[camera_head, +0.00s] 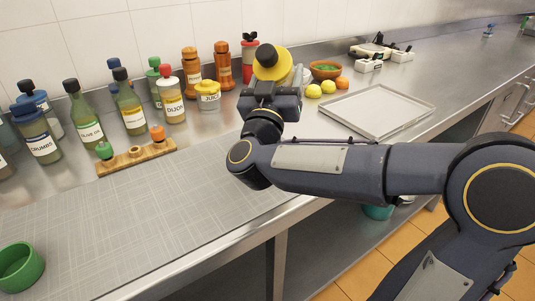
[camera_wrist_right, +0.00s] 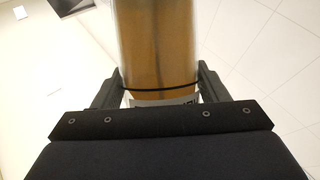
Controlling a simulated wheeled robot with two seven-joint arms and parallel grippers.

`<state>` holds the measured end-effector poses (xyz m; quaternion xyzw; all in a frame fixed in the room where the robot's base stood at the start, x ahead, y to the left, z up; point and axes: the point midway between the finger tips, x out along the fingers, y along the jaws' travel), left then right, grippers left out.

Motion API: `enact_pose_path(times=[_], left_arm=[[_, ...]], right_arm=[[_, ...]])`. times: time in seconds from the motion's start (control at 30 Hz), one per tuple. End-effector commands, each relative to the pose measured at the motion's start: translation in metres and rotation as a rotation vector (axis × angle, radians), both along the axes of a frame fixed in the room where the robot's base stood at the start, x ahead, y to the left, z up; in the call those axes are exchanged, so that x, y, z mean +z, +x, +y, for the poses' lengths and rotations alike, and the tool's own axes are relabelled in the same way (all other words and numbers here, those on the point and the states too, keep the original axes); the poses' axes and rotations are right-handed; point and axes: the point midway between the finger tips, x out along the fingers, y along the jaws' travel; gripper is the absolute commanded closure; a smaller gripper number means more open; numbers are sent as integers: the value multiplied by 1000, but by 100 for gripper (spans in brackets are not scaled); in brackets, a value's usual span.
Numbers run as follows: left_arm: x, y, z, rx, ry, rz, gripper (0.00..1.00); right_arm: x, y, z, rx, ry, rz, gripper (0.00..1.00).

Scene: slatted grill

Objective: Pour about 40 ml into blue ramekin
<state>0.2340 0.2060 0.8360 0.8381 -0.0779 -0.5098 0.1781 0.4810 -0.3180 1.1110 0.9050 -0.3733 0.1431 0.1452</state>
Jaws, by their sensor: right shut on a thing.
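My right gripper (camera_head: 270,92) is raised above the counter, and its fingers (camera_wrist_right: 160,90) are shut on a clear bottle (camera_wrist_right: 155,45) of amber contents. In the head view, a yellow top with a black cap (camera_head: 272,61) shows just beyond the gripper; it appears to belong to the held bottle, whose body is mostly hidden there. In the wrist view the bottle stands between both fingers, with a dark band across it and part of a pale label. I cannot make out a blue ramekin. A green ramekin (camera_head: 20,267) sits at the lower left. My left gripper is not in view.
Several labelled bottles, including olive oil (camera_head: 83,117) and dijon (camera_head: 170,97), line the wall. A wooden rack (camera_head: 118,162) with small stoppers stands before them. A grey mat (camera_head: 150,215) has clear room. A metal tray (camera_head: 345,125), lemons (camera_head: 314,91) and a bowl (camera_head: 326,72) are farther right.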

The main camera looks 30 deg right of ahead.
Motion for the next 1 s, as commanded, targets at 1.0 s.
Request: enact_pose_path(times=[1.0], left_arm=[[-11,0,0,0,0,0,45]], right_arm=[[5,-1,0,-1,-53,-40,74]])
